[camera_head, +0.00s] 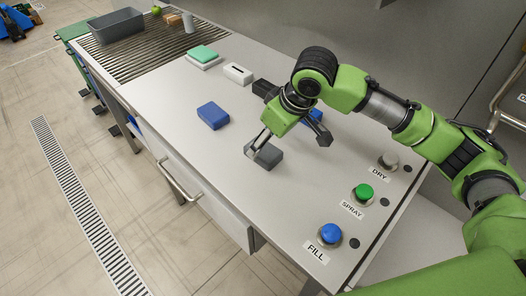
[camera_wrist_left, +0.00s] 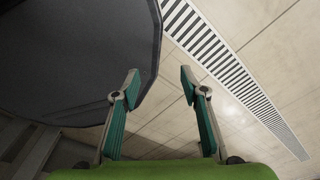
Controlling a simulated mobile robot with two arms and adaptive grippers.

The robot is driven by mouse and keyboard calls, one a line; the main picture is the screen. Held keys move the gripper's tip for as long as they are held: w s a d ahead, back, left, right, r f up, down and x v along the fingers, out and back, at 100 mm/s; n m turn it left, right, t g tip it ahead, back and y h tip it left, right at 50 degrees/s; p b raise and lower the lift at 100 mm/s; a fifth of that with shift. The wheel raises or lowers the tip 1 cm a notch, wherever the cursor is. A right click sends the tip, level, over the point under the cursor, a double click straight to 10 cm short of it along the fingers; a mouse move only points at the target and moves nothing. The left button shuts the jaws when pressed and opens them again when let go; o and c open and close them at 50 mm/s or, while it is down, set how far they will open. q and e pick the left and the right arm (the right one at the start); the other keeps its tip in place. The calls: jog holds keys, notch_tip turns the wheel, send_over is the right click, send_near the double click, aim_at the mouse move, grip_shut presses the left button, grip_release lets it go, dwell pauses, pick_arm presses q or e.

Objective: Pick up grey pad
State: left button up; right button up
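The grey pad (camera_head: 268,156) lies on the light worktop in the head view, towards the table's front edge. My right gripper (camera_head: 258,143) comes down from above and behind it, with a finger at the pad's left side. The other finger is not clearly visible, so I cannot tell whether the gripper is closed on the pad. My left gripper (camera_wrist_left: 160,88) shows only in the left wrist view. Its two teal-padded fingers are apart with nothing between them, above the floor.
A blue block (camera_head: 213,115) lies left of the pad; another blue thing (camera_head: 312,116) is partly hidden behind my right wrist. A white slotted box (camera_head: 238,74) and green sponge (camera_head: 202,53) are farther back. Blue (camera_head: 330,233), green (camera_head: 363,192) and grey (camera_head: 388,161) buttons stand at right.

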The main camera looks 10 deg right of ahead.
aim_at(265, 150)
jog(key=x, duration=0.3)
jog(key=shift+d+f, duration=0.25)
jog(key=shift+f, duration=0.25)
jog(key=shift+w+f, duration=0.1)
jog(key=shift+f, duration=0.2)
jog(key=shift+a+f, duration=0.1)
jog(key=shift+a, duration=0.05)
pick_arm(q)
jog(key=shift+s+d+r, duration=0.2)
jog(key=shift+s+r, duration=0.1)
jog(key=shift+s, duration=0.3)
jog(key=shift+w+r+p, duration=0.3)
jog(key=shift+p, duration=0.25)
jog(key=shift+r, duration=0.2)
pick_arm(e)
jog(key=shift+f, duration=0.25)
jog(key=c, duration=1)
